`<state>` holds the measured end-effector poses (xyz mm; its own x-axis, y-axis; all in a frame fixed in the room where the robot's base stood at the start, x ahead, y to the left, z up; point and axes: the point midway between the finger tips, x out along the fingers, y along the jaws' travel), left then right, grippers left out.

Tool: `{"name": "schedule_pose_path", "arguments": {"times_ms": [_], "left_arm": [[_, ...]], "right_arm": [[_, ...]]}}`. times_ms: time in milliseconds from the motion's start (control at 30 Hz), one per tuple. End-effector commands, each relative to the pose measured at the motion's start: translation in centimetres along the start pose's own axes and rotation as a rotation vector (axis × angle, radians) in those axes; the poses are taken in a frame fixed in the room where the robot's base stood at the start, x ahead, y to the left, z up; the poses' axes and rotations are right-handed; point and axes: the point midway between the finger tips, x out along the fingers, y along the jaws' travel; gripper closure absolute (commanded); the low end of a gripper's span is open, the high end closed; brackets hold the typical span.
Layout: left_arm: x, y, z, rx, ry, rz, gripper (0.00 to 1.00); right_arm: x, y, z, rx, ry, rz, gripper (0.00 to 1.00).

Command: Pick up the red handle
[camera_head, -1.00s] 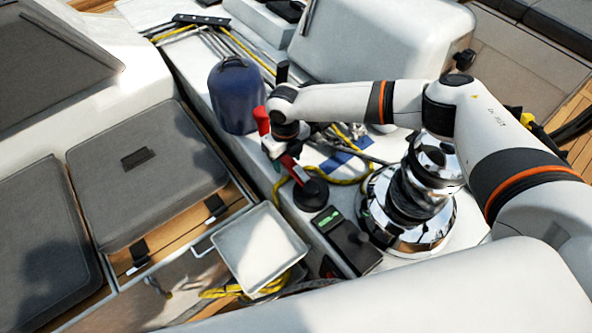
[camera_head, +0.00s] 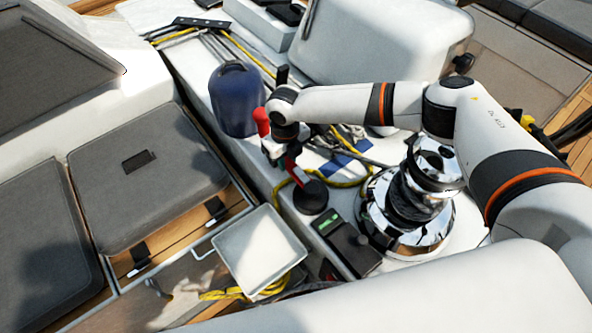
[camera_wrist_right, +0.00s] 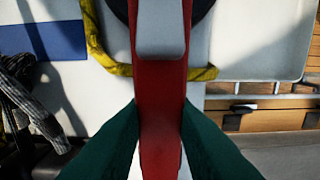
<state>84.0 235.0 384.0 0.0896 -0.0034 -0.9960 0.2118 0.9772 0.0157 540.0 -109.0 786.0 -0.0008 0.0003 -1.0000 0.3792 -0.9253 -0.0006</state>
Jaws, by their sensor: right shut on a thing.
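The red handle (camera_head: 262,121) stands tilted on the white cockpit ledge, above a round black base (camera_head: 310,196). My right gripper (camera_head: 277,155) is at the handle's middle, and part of the handle is hidden behind it. In the right wrist view, the red handle (camera_wrist_right: 159,118) runs up the middle, with a grey part on it. The green fingers of my right gripper (camera_wrist_right: 160,135) are shut on its two sides. My left gripper is not in view.
A blue rounded cover (camera_head: 236,97) stands left of the handle. A chrome winch (camera_head: 412,205) is to the right. A dark box with a green display (camera_head: 346,240), a white tray (camera_head: 260,248) and yellow rope (camera_head: 347,182) lie close by.

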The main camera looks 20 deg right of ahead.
Motion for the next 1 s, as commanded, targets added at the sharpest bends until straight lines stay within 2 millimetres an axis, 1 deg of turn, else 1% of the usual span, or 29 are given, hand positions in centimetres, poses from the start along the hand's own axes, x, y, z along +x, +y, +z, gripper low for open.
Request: {"name": "schedule_pose_path", "arguments": {"times_ms": [33, 700, 833, 1000], "left_arm": [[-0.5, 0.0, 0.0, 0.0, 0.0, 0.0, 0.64], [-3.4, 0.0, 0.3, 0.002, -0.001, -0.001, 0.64], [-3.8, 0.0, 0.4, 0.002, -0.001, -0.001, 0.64], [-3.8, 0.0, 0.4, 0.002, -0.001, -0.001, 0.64]], "right_arm": [[-0.6, 0.0, -0.1, 0.0, 0.002, -0.001, 1.0], [-3.9, 0.0, 0.0, 0.0, 0.001, -0.001, 1.0], [-4.3, 0.0, 0.0, 0.0, 0.001, -0.001, 1.0], [-4.3, 0.0, 0.0, 0.0, 0.001, 0.0, 1.0]]}}
